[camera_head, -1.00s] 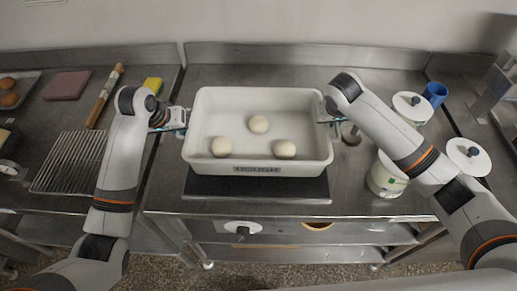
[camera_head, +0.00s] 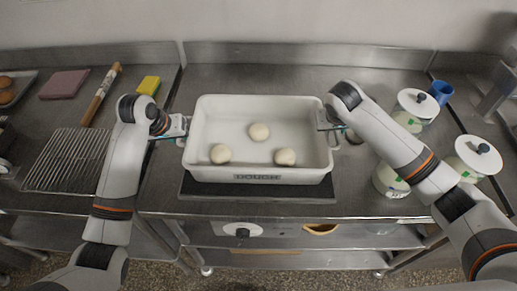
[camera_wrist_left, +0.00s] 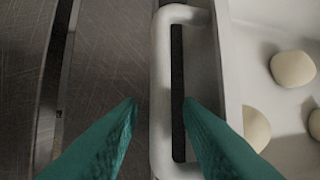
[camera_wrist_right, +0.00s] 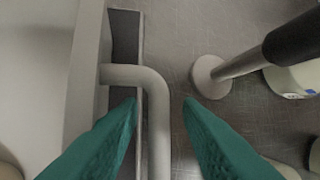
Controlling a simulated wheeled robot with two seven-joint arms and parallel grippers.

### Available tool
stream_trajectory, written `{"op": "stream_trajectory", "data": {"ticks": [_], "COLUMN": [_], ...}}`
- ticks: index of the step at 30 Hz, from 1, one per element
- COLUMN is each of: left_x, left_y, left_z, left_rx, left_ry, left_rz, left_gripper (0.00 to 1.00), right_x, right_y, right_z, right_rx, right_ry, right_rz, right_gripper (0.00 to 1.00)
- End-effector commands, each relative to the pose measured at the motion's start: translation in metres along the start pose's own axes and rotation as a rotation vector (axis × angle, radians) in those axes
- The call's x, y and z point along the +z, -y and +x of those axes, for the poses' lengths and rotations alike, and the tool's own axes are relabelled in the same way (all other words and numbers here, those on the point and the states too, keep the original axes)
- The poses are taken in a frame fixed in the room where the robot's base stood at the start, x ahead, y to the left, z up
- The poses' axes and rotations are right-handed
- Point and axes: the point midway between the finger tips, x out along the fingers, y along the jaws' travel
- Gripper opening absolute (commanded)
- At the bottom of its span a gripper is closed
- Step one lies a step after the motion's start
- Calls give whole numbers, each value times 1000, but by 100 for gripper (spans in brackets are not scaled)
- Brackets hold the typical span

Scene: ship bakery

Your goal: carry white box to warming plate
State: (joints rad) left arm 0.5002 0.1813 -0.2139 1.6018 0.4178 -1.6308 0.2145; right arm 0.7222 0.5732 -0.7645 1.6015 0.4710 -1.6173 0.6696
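The white box (camera_head: 258,169), labelled "DOUGH" on its front, holds three pale dough balls. It stands level over a dark flat plate (camera_head: 257,193), which looks like the warming plate. Only the plate's front strip shows, and the box seems to rest on it. My left gripper (camera_head: 181,132) is at the box's left handle, its open teal fingers on either side of the bar (camera_wrist_left: 161,80). My right gripper (camera_head: 332,128) is at the right handle (camera_wrist_right: 156,110), its fingers also apart around it. Gaps show between the fingers and both bars.
White lidded canisters (camera_head: 417,103) and a blue mug (camera_head: 440,92) stand to the right. A wire rack (camera_head: 65,160), rolling pin (camera_head: 100,95) and yellow sponge (camera_head: 148,85) lie on the left counter. Bare steel lies behind the box.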

Motion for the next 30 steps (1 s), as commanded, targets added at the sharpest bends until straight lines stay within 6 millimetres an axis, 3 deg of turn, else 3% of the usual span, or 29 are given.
{"op": "stream_trajectory", "data": {"ticks": [11, 24, 30], "left_x": [1, 1, 1], "left_y": [0, 0, 0], "left_z": [-8, -94, -116], "left_rx": [-1, 1, 0], "left_ry": [3, 4, 2], "left_rz": [0, 1, 1], "left_gripper": [32, 32, 32], "right_x": [0, 0, 0], "right_y": [0, 0, 0], "right_z": [0, 0, 0], "right_rx": [1, 1, 1], "right_ry": [0, 0, 0], "right_rz": [0, 0, 0], "right_gripper": [32, 32, 32]}}
